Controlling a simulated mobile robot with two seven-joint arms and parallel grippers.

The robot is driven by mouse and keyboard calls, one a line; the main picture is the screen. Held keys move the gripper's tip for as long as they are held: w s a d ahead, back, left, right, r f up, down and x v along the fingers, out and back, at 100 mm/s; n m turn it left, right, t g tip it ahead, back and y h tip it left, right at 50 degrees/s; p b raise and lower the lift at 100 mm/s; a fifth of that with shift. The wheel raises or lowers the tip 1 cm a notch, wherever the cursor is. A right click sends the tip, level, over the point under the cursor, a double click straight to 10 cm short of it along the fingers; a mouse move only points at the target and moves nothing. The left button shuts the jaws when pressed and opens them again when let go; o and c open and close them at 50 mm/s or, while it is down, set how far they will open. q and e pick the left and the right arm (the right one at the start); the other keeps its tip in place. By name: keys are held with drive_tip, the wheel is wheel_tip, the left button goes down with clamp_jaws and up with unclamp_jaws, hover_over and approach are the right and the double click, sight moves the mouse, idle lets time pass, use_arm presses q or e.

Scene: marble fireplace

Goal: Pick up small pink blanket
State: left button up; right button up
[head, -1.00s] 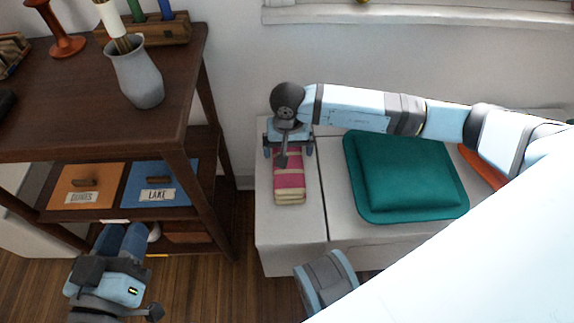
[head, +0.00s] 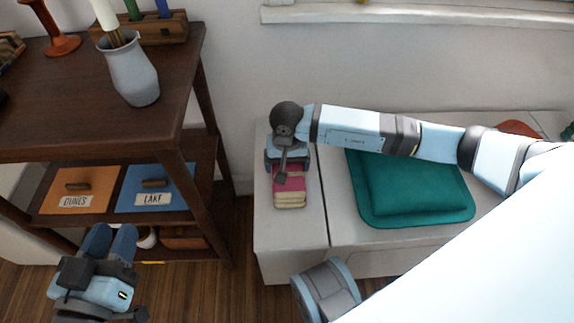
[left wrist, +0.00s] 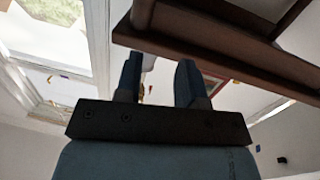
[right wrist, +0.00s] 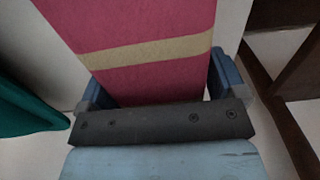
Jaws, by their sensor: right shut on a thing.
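The small pink blanket (head: 289,187) is folded, with cream stripes, on the left end of the white bench by the wall. My right gripper (head: 287,165) reaches down over its far part and hides that part. In the right wrist view the blanket (right wrist: 150,45) fills the space between the two fingers (right wrist: 152,85), which are shut on its sides. Whether it is clear of the bench I cannot tell. My left gripper (head: 108,243) hangs empty in front of the shelf; its fingers (left wrist: 160,82) stand apart in the left wrist view.
A teal cushion (head: 415,185) lies on the white bench (head: 262,225) right of the blanket. A dark wooden shelf (head: 150,120) stands at left, with a grey vase (head: 133,75) on top and orange (head: 80,190) and blue (head: 155,188) boxes below. A window sill (head: 420,14) is behind.

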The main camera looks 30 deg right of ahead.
drive_tip(key=shift+r, duration=0.1)
drive_tip(key=shift+r, duration=0.25)
wheel_tip(320, 180, up, 6)
drive_tip(key=p, duration=0.3)
drive_tip(key=shift+r, duration=0.2)
use_arm(q)
wheel_tip(320, 180, up, 7)
drive_tip(key=s+n+t+p, duration=0.1)
drive_tip(key=n+t+p, duration=0.1)
drive_tip(key=p, duration=0.1)
drive_tip(key=shift+f+p, duration=0.2)
drive_tip(key=shift+p, duration=0.1)
use_arm(e)
wheel_tip(320, 180, up, 13)
use_arm(q)
drive_tip(key=shift+d, duration=0.1)
